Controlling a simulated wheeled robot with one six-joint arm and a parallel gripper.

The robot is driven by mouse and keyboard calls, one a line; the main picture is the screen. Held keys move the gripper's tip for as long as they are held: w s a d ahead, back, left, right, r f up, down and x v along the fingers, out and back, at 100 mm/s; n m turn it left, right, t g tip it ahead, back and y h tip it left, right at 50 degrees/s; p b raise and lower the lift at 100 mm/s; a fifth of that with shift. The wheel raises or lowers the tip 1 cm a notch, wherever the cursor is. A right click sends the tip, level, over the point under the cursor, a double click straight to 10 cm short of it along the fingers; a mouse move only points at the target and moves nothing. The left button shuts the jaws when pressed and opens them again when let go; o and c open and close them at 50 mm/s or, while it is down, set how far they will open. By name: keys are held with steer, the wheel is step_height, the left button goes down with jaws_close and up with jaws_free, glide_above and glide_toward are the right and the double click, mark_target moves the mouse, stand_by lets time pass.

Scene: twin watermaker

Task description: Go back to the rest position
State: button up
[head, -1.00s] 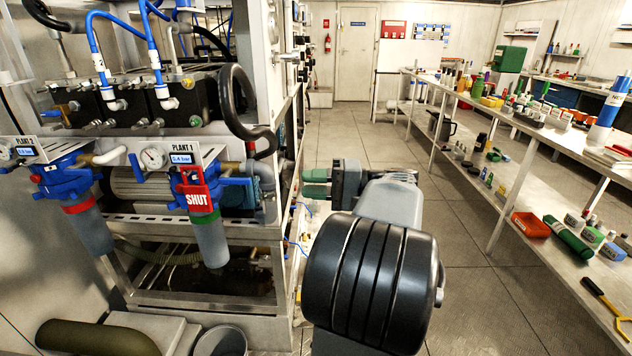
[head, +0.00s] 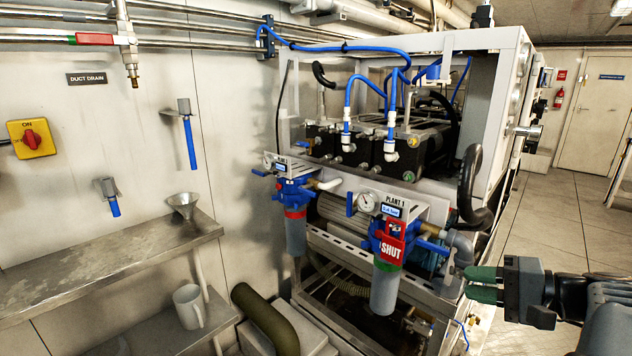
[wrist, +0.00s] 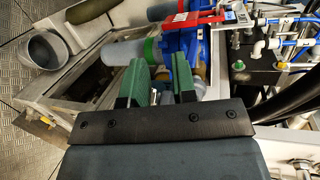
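My gripper (head: 468,284) is at the lower right of the head view, its green fingers pointing left towards the watermaker frame. In the wrist view my gripper (wrist: 161,68) has its two green fingers apart, with nothing visibly held between them. The Plant 1 filter housing (head: 384,288) is left of the fingers, blue-topped with a clear grey bowl. A red SHUT tag (head: 392,246) hangs on it; the tag also shows at the top of the wrist view (wrist: 207,19). Whether the fingers touch the frame cannot be told.
The watermaker frame (head: 510,90) stands close beside my arm. The Plant 2 filter (head: 296,232) is farther left. A steel shelf (head: 110,262), a funnel (head: 184,202) and a mug (head: 188,306) are at the left wall. Open floor (head: 560,215) lies behind at the right.

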steer(key=s+a+r+n+g+h+p, duration=0.2)
steer(key=a+n+g+h+p, duration=0.1)
steer(key=a+p, duration=0.4)
steer(key=s+a+r+n+g+h+p, duration=0.2)
steer(key=s+a+n+h+p, duration=0.1)
steer(key=a+n+h+p, duration=0.3)
steer(key=a+h+p, duration=0.2)
steer(key=p, duration=0.1)
steer(key=shift+a+r+g+h+p, duration=0.2)
steer(key=shift+g+h+p, duration=0.1)
steer(key=shift+g, duration=0.1)
